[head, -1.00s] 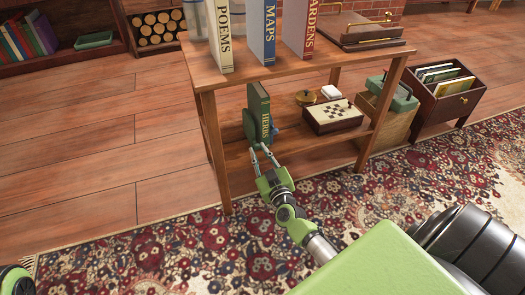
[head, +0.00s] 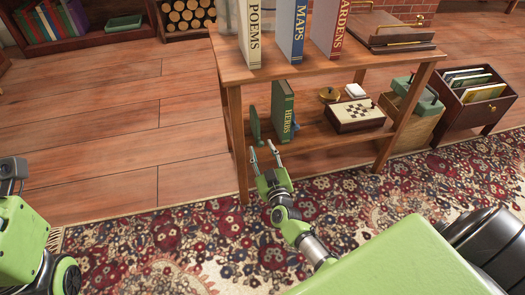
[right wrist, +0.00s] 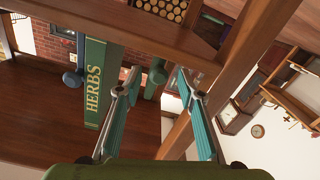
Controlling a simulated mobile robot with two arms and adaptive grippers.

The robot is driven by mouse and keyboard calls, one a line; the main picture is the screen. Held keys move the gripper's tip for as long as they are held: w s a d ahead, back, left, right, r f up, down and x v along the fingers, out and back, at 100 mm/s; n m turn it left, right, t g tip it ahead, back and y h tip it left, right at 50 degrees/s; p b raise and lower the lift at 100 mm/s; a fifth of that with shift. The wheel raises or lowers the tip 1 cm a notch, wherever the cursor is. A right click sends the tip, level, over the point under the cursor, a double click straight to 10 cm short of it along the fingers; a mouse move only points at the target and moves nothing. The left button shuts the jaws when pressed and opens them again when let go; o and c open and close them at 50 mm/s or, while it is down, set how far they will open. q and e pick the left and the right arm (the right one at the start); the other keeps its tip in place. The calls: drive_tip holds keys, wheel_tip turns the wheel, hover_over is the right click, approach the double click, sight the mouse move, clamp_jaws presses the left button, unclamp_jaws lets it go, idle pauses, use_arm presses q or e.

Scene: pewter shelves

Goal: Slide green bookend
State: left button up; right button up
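The green bookend (head: 255,125) stands upright on the lower shelf, left of the green HERBS book (head: 283,112), with a narrow gap between them. My right gripper (head: 263,149) is open and empty at the front of the shelf, its fingertips just short of the bookend. In the right wrist view the bookend (right wrist: 155,78) shows between and beyond the spread fingers (right wrist: 158,72), and the HERBS book (right wrist: 97,85) is to the left of them. Part of my left arm shows at the left edge of the head view; its gripper is out of frame.
A small blue object (right wrist: 73,78) sits on the book's other side. A checkered game box (head: 355,118) stands further right on the lower shelf. The front left leg (head: 239,150) and the top board (head: 270,70) frame the space around my right gripper.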

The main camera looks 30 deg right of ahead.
drive_tip(key=v, duration=1.2)
